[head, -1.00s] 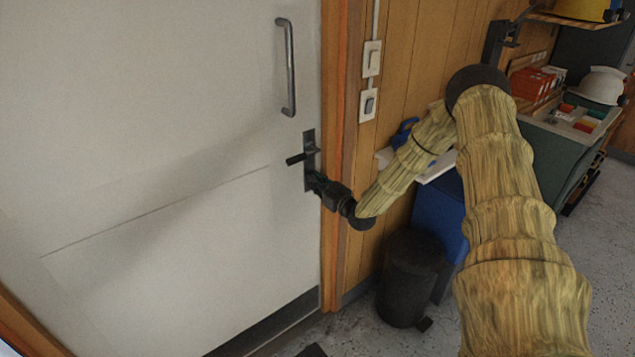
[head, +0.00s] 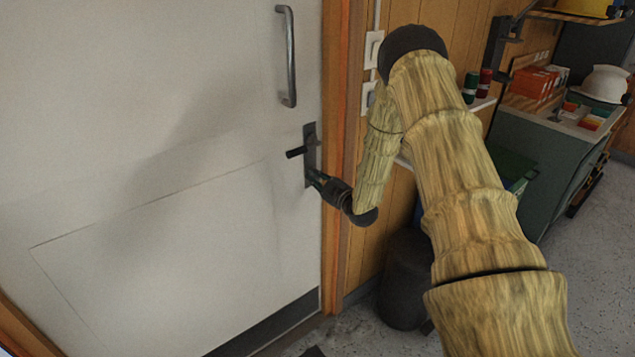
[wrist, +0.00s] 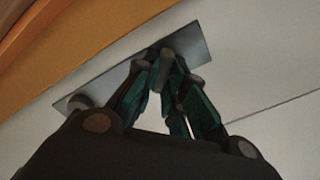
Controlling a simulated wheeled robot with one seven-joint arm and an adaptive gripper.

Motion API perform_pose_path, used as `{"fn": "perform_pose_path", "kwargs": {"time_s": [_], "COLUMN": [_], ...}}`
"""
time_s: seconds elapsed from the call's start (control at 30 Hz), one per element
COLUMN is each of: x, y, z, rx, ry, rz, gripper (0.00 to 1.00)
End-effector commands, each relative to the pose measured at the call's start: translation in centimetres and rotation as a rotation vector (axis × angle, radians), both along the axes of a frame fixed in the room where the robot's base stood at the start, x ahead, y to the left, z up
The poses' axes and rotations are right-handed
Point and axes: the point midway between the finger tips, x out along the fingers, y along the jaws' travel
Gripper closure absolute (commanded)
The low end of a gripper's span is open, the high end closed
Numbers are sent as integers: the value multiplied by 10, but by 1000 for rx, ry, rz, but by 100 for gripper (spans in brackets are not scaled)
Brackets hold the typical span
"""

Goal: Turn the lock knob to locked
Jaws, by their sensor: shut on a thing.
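My gripper (head: 314,177) is at the lower part of this plate, below the lever. In the wrist view, the fingers of my gripper (wrist: 163,72) are closed around a small grey lock knob (wrist: 164,62) on the tilted plate (wrist: 196,42). The fingers cover much of the knob, and in the head view it is hidden, so its exact turn angle cannot be told.
A tall pull handle (head: 287,55) is above the lever. The orange-brown door frame (head: 335,120) stands just right of the plate. A black bin (head: 402,290) is on the floor below my arm. A green-grey cabinet (head: 530,165) stands at right.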

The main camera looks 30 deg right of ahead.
Motion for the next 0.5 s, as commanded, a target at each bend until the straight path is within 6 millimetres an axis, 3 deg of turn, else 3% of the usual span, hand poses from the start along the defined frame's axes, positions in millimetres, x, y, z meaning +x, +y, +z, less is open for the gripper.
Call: {"fn": "perform_pose_path", "kwargs": {"time_s": [0.5], "x": [1], "y": [0], "z": [-4], "rx": [-485], "ry": [-42], "rz": [-3], "gripper": [100]}}
